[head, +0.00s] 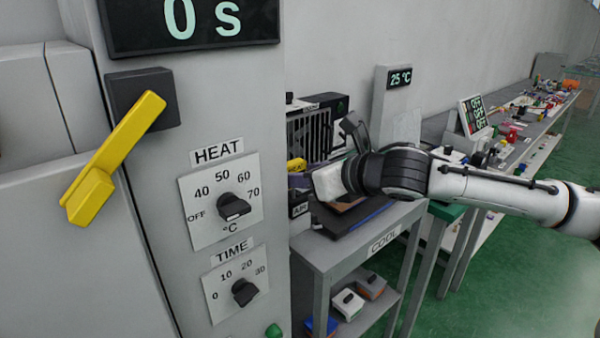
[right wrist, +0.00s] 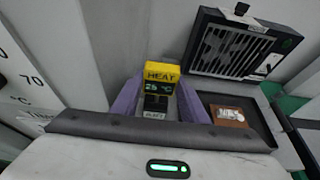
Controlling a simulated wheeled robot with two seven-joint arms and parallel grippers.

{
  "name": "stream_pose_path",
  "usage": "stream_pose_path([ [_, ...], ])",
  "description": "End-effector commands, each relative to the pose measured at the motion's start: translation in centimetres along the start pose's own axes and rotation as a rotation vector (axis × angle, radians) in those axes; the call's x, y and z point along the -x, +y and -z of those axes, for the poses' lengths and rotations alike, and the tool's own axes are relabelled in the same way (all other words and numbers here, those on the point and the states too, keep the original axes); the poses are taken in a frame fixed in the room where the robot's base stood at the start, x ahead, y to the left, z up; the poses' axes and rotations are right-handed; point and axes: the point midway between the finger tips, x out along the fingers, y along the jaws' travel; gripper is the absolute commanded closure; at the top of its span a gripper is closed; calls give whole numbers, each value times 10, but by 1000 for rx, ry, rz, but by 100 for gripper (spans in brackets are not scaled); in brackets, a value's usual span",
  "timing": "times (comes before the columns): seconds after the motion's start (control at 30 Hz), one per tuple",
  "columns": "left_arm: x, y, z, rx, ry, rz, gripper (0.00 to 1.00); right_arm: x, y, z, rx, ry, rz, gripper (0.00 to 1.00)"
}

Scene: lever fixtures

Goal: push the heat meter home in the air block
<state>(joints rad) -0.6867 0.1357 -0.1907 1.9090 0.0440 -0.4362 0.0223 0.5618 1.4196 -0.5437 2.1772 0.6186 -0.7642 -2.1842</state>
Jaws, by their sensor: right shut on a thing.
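The heat meter (right wrist: 160,76) is yellow with a HEAT label and a green readout of about 25 °C. It stands between the purple fingers of my right gripper (right wrist: 157,106), which is shut on it. How deep the meter sits in the block I cannot tell. My left gripper is out of view.
A grey cabinet with a yellow lever (head: 115,155), a HEAT dial (head: 232,207) and a TIME dial (head: 243,291) stands close on the left. A black grilled unit (right wrist: 238,46) and a brown block (right wrist: 228,116) are beside the gripper. A 25 °C display (head: 400,78) stands behind.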

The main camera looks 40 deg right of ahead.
Motion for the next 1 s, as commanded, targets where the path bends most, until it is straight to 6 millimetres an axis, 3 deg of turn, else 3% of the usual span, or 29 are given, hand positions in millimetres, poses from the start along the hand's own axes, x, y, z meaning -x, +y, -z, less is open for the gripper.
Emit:
stream_pose_path([
  [0.17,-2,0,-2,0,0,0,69,-2,0,5,0,1,0,82],
  [0.2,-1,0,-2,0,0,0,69,-2,0,4,0,0,0,53],
  [0.3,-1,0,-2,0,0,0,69,-1,0,3,0,0,0,38],
  [0.67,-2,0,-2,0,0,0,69,1,0,4,1,0,1,38],
  [1.0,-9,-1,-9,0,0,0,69,38,-2,5,8,-1,5,38],
])
